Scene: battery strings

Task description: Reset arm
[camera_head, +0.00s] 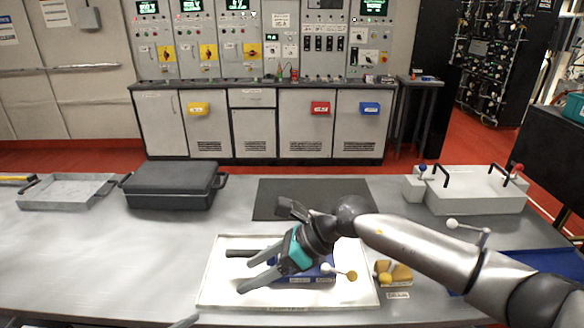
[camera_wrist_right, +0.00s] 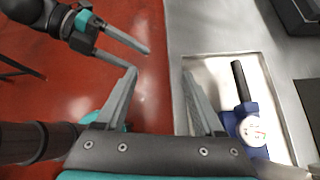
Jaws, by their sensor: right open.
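My right gripper (camera_head: 246,276) is open and hangs over the white tray (camera_head: 215,295) on the table, with nothing between its fingers. Its two fingers also show spread in the right wrist view (camera_wrist_right: 158,80). A blue tool with a black handle (camera_head: 238,253) lies in the tray, partly hidden behind the gripper. In the right wrist view the tool shows its black handle, blue body (camera_wrist_right: 250,135) and white dial, to the right of the fingers. My left gripper (camera_wrist_right: 141,58) is open and empty over the red floor. Only a grey tip shows at the head view's bottom edge.
A black case (camera_head: 170,188) and a grey tray (camera_head: 65,190) stand at the back left. A dark mat (camera_head: 290,200) lies mid-table. A yellow object (camera_head: 395,272) sits beside the white tray. The table's left front is clear.

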